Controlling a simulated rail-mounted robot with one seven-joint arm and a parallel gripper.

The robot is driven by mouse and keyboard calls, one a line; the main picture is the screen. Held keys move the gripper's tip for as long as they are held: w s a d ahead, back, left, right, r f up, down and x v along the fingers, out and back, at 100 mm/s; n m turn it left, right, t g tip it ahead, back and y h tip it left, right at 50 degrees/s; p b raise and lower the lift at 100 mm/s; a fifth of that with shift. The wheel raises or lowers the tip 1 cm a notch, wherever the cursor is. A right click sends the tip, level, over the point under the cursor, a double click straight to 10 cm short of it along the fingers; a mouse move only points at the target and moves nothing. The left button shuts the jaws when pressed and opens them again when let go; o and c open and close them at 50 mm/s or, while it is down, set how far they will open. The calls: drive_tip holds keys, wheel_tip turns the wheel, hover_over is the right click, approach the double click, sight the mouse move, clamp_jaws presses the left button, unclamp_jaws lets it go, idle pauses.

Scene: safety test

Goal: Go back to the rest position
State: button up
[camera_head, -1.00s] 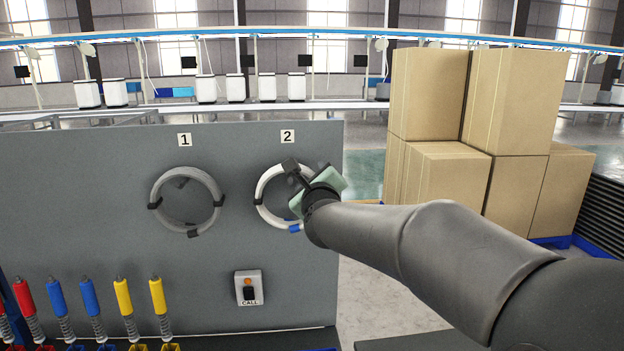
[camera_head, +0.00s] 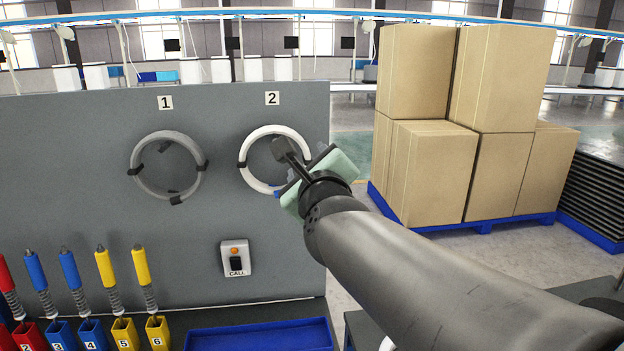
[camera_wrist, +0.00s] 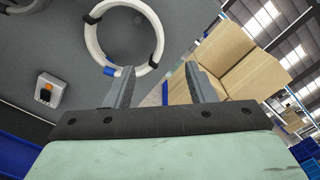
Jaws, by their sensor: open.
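My gripper (camera_wrist: 160,88) shows in the wrist view with its two fingers apart and nothing between them. In the head view my gripper (camera_head: 290,165) is in front of the white ring (camera_head: 243,160) under label 2 on the grey panel, and it hides part of that ring. The same white ring shows in the wrist view (camera_wrist: 93,45), ahead of the fingers and to their left; the left fingertip overlaps its lower edge in the picture. I cannot tell the gap in depth.
A grey ring (camera_head: 140,170) is under label 1. A call box (camera_head: 236,258) is low on the panel (camera_head: 60,150). Red, blue and yellow spring-necked tools (camera_head: 105,268) stand at lower left beside an empty-looking blue tray (camera_head: 260,338). Stacked cartons (camera_head: 425,170) stand on a blue pallet at right.

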drive_tip(key=s+d+f+n+g, duration=0.3)
drive_tip(key=f+n, duration=0.2)
drive_tip(key=f, duration=0.3)
drive_tip(key=s+d+f+n+g+h, duration=0.1)
drive_tip(key=s+d+f+n+g, duration=0.15)
drive_tip(key=f+n+g, duration=0.4)
drive_tip(key=s+d+f+n, duration=0.3)
drive_tip(key=s+f+n, duration=0.1)
drive_tip(key=f, duration=0.5)
drive_tip(key=s+d+f+n+g+h, duration=0.1)
drive_tip(key=s+d+f+n+g, duration=0.2)
drive_tip(key=s, duration=0.4)
drive_tip(key=s+d+f+n+g+h, duration=0.1)
drive_tip(key=s+d+f+n+g, duration=0.2)
drive_tip(key=s+f+n+g, duration=0.2)
wheel_tip(320, 180, down, 2)
drive_tip(key=s+n, duration=0.2)
drive_tip(key=shift+s+n, duration=0.35)
drive_tip(key=shift+s, duration=0.05)
